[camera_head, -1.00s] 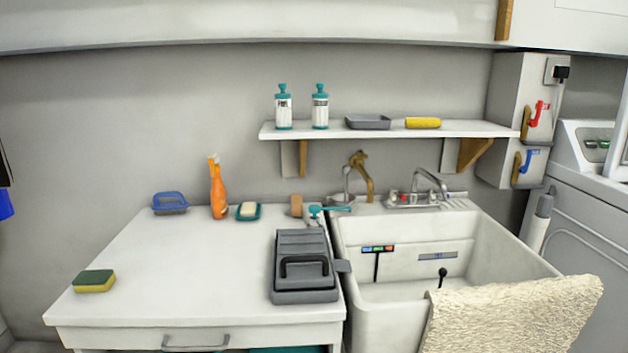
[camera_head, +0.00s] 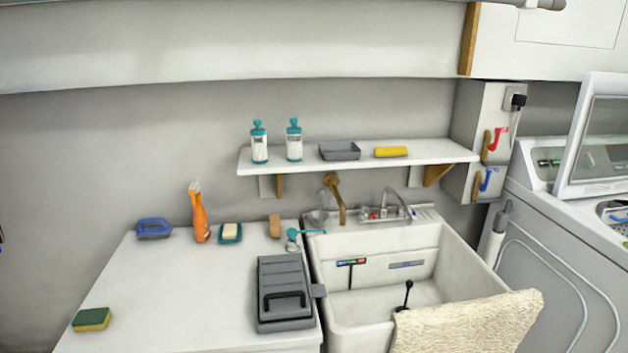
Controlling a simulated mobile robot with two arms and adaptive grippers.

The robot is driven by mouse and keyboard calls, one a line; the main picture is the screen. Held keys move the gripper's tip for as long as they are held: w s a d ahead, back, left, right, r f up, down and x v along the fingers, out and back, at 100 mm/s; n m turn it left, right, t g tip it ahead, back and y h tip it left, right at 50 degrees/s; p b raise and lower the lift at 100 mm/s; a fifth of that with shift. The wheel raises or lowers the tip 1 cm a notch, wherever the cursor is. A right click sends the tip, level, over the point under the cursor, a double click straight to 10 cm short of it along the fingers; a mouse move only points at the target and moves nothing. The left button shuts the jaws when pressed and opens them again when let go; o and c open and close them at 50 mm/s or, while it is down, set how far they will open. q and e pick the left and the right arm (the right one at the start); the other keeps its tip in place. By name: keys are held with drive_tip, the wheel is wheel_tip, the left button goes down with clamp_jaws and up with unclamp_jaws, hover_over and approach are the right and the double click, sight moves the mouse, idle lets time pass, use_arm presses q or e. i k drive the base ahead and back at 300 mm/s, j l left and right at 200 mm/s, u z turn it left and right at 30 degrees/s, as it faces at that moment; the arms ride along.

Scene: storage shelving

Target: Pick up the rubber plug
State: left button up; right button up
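A black upright stem with a round knob (camera_head: 407,285) stands in the white sink basin (camera_head: 385,240). Neither of my grippers shows in this view.
A cream towel (camera_head: 468,322) hangs over the sink's front edge. A grey lidded box (camera_head: 285,273) stands on the counter (camera_head: 185,290) left of the sink. A brass tap (camera_head: 338,200) and a chrome tap (camera_head: 397,204) are behind it. A shelf (camera_head: 350,160) hangs above. A washer (camera_head: 560,255) stands right.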

sight(410, 284)
drive_tip(key=i+l+z, duration=0.1)
drive_tip(key=l, duration=0.35)
drive_tip(key=i+l+z, duration=0.15)
drive_tip(key=i+l, duration=0.15)
drive_tip(key=i+l+z, duration=0.1)
drive_tip(key=l, duration=0.35)
drive_tip(key=i+l, duration=0.05)
drive_tip(key=i, duration=0.05)
